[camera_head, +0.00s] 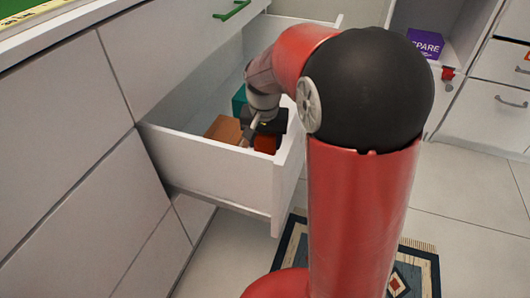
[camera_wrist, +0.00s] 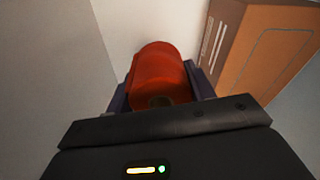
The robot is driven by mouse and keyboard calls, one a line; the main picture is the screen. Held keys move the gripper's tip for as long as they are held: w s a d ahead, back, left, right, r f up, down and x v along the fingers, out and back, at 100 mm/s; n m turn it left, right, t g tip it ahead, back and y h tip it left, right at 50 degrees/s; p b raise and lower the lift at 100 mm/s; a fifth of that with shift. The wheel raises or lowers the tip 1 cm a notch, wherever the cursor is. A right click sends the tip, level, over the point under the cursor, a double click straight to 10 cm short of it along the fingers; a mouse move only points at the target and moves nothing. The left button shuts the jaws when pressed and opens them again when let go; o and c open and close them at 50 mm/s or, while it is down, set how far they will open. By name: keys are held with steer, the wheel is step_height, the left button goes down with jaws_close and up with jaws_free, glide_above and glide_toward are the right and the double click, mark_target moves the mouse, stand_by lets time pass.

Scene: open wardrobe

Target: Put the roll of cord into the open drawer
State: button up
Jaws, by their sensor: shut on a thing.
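The roll of cord (camera_wrist: 160,72) is an orange-red cylinder with a hole in its end. It sits between the two fingers of my gripper (camera_wrist: 160,92), which are shut on it. In the head view the roll (camera_head: 265,143) shows as a small orange patch inside the open drawer (camera_head: 215,162), close to the front wall. My gripper (camera_head: 258,138) reaches down into the drawer there. Whether the roll touches the drawer floor cannot be told.
A brown box (camera_head: 224,130) stands in the drawer beside the roll; it also shows in the wrist view (camera_wrist: 262,50). A teal box (camera_head: 239,100) is farther back. A purple box (camera_head: 425,43) sits on a shelf at upper right. A patterned rug (camera_head: 290,245) lies on the tiles.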

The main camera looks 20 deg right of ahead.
mark_target(265, 152)
step_height(265, 152, down, 4)
steer(key=shift+f+b, duration=0.1)
steer(key=shift+b, duration=0.25)
steer(key=shift+f, duration=0.15)
steer(key=o, duration=1)
steer(key=r+p, duration=0.1)
steer(key=r, duration=0.3)
steer(key=s+r+p, duration=0.1)
steer(key=r, duration=0.7)
steer(key=shift+s+a+r+p, duration=0.2)
steer(key=shift+a+p, duration=0.1)
steer(key=shift+p, duration=0.1)
